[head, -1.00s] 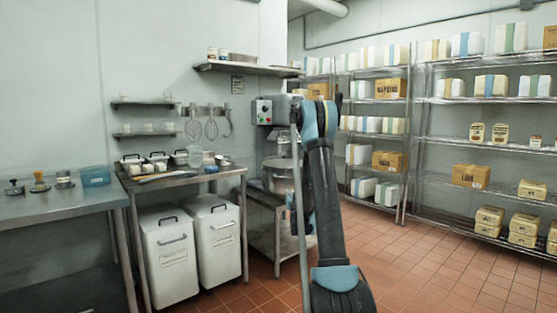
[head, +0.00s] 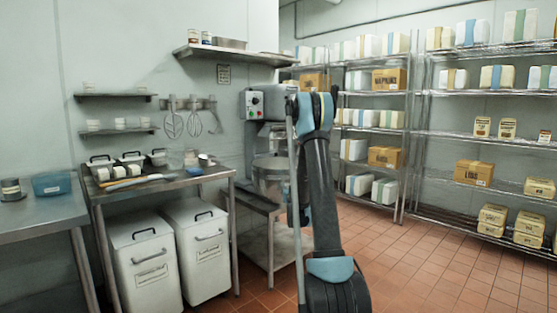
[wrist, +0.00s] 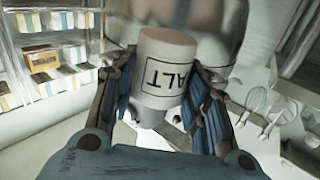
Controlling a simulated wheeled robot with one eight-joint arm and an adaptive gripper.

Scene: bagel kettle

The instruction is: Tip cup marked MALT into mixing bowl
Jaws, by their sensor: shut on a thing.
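The white cup (wrist: 165,68) shows in the wrist view with dark letters reading ALT on its label, upside down in this picture. The M is hidden. My gripper (wrist: 165,98) is shut on the cup, a finger at each side. What the cup holds cannot be seen. In the head view my arm hides the gripper and cup. The steel mixing bowl (head: 272,170) sits under the grey mixer (head: 262,104), just left of my arm, which covers part of it. A large blurred shape is behind the cup in the wrist view; I cannot tell what it is.
A steel table (head: 160,184) with several tubs stands left of the mixer, with two white bins (head: 200,245) below. A blue tub (head: 52,184) sits on the far-left counter. Wire shelves with boxes (head: 390,80) line the right. The tiled floor at right is clear.

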